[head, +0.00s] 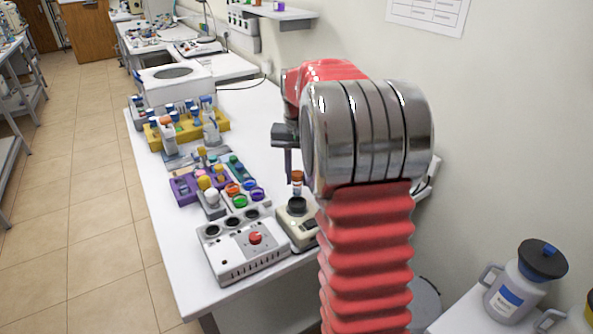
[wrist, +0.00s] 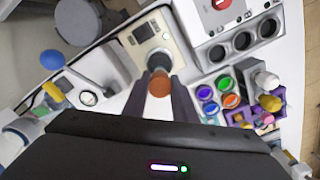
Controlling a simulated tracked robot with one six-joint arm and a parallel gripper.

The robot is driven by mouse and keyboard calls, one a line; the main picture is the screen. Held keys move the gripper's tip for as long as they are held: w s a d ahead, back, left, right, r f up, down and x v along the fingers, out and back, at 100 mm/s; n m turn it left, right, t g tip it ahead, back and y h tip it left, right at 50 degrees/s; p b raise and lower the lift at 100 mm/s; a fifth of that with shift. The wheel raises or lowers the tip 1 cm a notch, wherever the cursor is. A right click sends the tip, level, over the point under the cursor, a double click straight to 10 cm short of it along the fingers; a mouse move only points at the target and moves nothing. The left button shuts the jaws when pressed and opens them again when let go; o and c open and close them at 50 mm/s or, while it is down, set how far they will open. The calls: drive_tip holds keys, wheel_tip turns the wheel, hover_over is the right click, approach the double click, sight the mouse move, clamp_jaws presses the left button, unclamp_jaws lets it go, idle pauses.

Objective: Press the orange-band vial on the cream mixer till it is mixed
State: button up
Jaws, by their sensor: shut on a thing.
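The orange-band vial (head: 297,183) stands about upright over the black cup of the cream mixer (head: 296,226) in the head view. Its orange-brown cap (wrist: 159,82) shows in the wrist view, between the two dark fingers of my gripper (wrist: 160,92). My gripper is shut on the vial and holds it at the mixer's round black top (wrist: 160,60). The vial's lower end is hidden in the wrist view, and I cannot tell how firmly it touches the cup. In the head view my arm hides part of the gripper and the mixer's right side.
A white block with dark wells and a red knob (head: 255,238) stands left of the mixer. Coloured rings (head: 240,200), a purple rack (head: 184,188) and a yellow rack (head: 224,121) with vials stand farther back. The wall is close on the right.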

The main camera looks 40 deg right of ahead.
sight(297, 186)
drive_tip(key=shift+f, duration=0.75)
drive_tip(key=shift+f, duration=1.2)
idle(6.0)
